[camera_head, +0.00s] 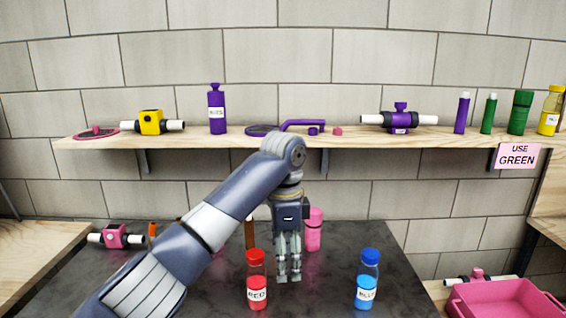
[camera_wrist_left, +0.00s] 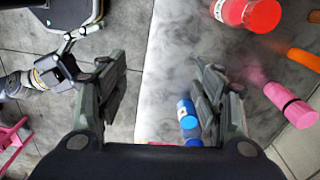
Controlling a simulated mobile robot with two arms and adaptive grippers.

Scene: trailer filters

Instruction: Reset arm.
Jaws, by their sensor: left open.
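My left gripper (camera_head: 288,278) points down over the dark table (camera_head: 330,285), between a red bottle (camera_head: 256,283) and a blue bottle (camera_head: 367,280). Its fingers are apart and empty in the left wrist view (camera_wrist_left: 160,95). That view also shows the red bottle (camera_wrist_left: 250,12) at the top and the blue bottle (camera_wrist_left: 187,113) beside the right finger, partly hidden by it. What looks like my right gripper (camera_wrist_left: 55,72) shows at the left of the wrist view, away from the table; its jaw state is unclear.
A pink bottle (camera_head: 314,232) stands behind my left gripper. A pink valve piece (camera_head: 115,237) lies at the table's back left. A wooden shelf (camera_head: 350,144) above holds filters and bottles, with a "USE GREEN" sign (camera_head: 517,156). A pink bin (camera_head: 505,298) sits at lower right.

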